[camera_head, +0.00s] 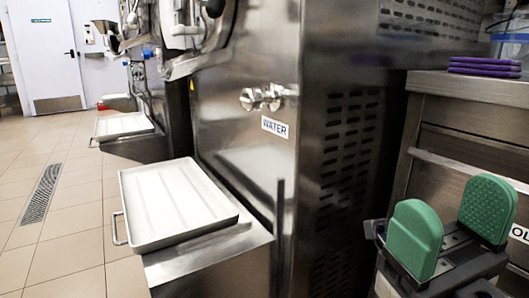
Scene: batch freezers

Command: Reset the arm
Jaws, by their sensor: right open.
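My right gripper (451,226) shows at the lower right, with two green padded fingers standing apart. It is open, and nothing shows between the fingers. It is in front of the steel cabinet on the right and apart from the freezer. My left gripper is not in view.
A steel batch freezer (240,130) with a WATER label (274,127) fills the middle. A white tray (175,203) sits on a steel stand (215,262). A steel counter (465,87) at right holds purple cloths (485,66). Tiled floor (70,225) is clear at left.

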